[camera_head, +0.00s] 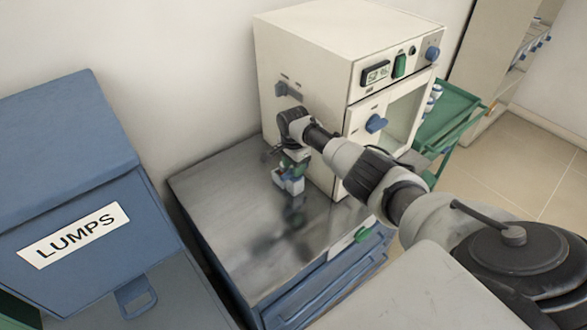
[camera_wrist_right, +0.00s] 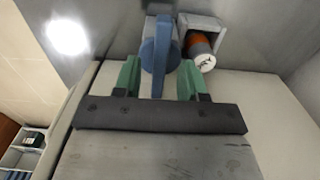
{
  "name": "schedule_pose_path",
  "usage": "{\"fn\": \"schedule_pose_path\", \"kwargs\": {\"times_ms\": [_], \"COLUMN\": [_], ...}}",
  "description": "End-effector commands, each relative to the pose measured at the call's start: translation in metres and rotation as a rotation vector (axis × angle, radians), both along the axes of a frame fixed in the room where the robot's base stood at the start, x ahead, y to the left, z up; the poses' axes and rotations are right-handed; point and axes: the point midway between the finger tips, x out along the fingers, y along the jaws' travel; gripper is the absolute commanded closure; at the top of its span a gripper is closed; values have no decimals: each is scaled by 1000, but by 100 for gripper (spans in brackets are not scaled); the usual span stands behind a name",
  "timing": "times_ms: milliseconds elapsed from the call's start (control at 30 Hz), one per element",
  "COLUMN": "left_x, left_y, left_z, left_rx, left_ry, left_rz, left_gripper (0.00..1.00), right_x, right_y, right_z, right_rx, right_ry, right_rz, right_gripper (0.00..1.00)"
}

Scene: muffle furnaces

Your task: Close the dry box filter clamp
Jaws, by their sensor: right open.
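The cream dry box (camera_head: 305,55) stands on a metal-topped bench in the head view. My right gripper (camera_head: 295,163) is low beside its left side wall, over the bench top. A small grey and blue fitting (camera_head: 290,184) shows just below the green fingers. In the right wrist view the blue clamp lever (camera_wrist_right: 161,45) lies between the two open fingers of my right gripper (camera_wrist_right: 158,72), with gaps on both sides. Right of the lever, an orange and white filter cylinder (camera_wrist_right: 201,48) sits in a grey housing (camera_wrist_right: 198,21). My left gripper is out of view.
A blue bin labelled LUMPS (camera_head: 75,200) stands at the left. The metal bench top (camera_head: 235,215) is mostly clear. A green trolley (camera_head: 450,110) stands behind right.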

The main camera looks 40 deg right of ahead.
Motion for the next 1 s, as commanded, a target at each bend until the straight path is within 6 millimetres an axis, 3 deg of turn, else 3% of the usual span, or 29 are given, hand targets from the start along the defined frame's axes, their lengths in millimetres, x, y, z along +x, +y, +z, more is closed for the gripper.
{"fn": "schedule_pose_path", "kwargs": {"times_ms": [133,467,733,1000], "left_x": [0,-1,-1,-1], "left_y": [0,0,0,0], "left_z": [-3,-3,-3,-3], "left_rx": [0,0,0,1], "left_ry": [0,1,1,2], "left_rz": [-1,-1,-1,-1], "left_gripper": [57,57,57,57], "right_x": [0,0,0,0], "right_y": [0,0,0,0], "right_z": [-13,-15,-15,-15], "right_rx": [1,0,0,0], "right_ry": [0,0,0,0], "right_rz": [1,2,2,14], "right_gripper": [58,58,98,100]}}
